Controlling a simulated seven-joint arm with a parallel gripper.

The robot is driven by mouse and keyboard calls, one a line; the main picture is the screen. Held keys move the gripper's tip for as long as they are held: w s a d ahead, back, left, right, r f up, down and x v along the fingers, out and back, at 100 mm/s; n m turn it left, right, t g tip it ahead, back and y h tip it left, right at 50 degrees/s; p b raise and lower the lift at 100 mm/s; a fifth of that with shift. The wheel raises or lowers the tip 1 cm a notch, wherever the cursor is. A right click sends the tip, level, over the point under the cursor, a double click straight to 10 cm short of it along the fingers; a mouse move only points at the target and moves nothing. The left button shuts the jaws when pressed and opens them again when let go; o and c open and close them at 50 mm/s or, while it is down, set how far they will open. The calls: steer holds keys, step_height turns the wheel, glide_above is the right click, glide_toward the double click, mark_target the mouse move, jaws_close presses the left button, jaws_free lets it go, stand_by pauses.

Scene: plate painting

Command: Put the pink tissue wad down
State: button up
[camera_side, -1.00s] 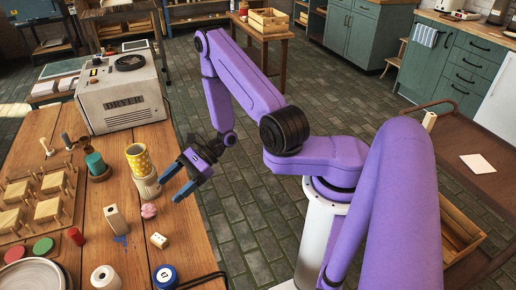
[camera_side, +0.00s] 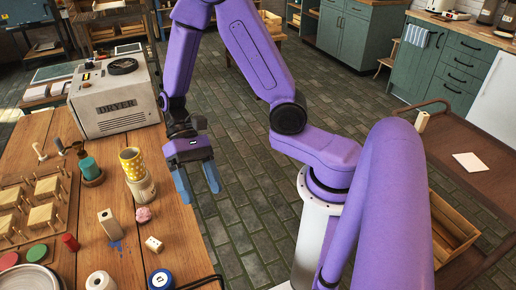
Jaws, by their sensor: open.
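The pink tissue wad (camera_side: 143,214) rests on the wooden table (camera_side: 182,250), near its right edge. It lies just in front of the cream stand that holds the yellow patterned cup. My gripper (camera_side: 198,194) is open and empty, with its blue fingers pointing down. It is up and to the right of the wad, apart from it, at the table's right edge. Nothing hides the wad.
A yellow patterned cup (camera_side: 131,160) stands on a cream stand (camera_side: 142,188) beside the wad. A beige block (camera_side: 110,224) and a small cream block (camera_side: 153,244) are close by. A grey dryer (camera_side: 112,98) stands at the back. Blue paint marks the table.

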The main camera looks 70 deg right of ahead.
steer(key=s+d+r+n+t+h, duration=0.5)
steer(key=s+n, duration=0.4)
steer(key=n, duration=0.3)
steer(key=shift+s+d+r+n+t+h, duration=0.2)
steer(key=shift+d+r+n+t+h, duration=0.25)
steer(key=shift+d+h, duration=0.4)
steer(key=shift+s+d+r+n+t+y, duration=0.4)
steer(key=shift+s+r+n+t, duration=0.25)
steer(key=shift+n, duration=0.4)
steer(key=shift+w, duration=0.1)
steer(key=w+a+f+n+t+h, duration=0.2)
steer(key=w+a+f+n, duration=0.15)
steer(key=w, duration=0.45)
steer(key=w+a+f+n+t+h, duration=0.1)
steer(key=w+a+f+n+h, duration=0.3)
steer(key=w, duration=0.4)
steer(key=n+t, duration=0.3)
steer(key=n, duration=0.4)
glide_toward(142, 212)
steer(key=shift+h, duration=0.45)
steer(key=x, duration=1)
steer(key=shift+w+a+f, duration=0.15)
steer(key=shift+a+f, duration=0.1)
steer(key=shift+f, duration=0.1)
steer(key=c, duration=1.1)
steer(key=shift+r, duration=0.15)
steer(key=shift+c, duration=0.7)
